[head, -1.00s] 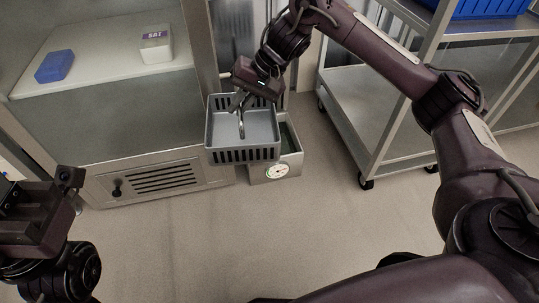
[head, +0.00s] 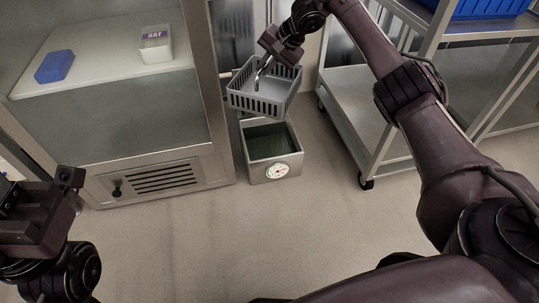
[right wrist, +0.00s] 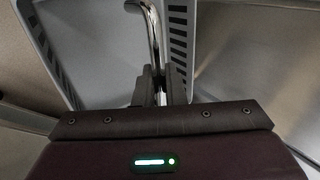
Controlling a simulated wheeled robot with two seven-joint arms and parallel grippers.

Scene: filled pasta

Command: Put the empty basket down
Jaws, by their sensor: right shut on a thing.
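The empty grey basket (head: 284,101) has slotted walls and hangs in the air in the head view, slightly tilted, above and behind the box with a dial. My right gripper (head: 266,66) is shut on the basket's curved metal handle; in the right wrist view the fingers (right wrist: 161,88) close on the handle (right wrist: 151,25), with the basket's slotted wall (right wrist: 178,35) beyond. My left gripper (head: 62,190) is at the left edge of the head view, away from the basket, and its fingertips are not clear.
The open-topped steel box (head: 257,177) with dark green contents and a round dial stands on the floor. A steel cabinet (head: 190,165) is at left, with a white board (head: 105,80) holding a blue block and a labelled tub. A wheeled rack (head: 375,165) stands at right. The front floor is clear.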

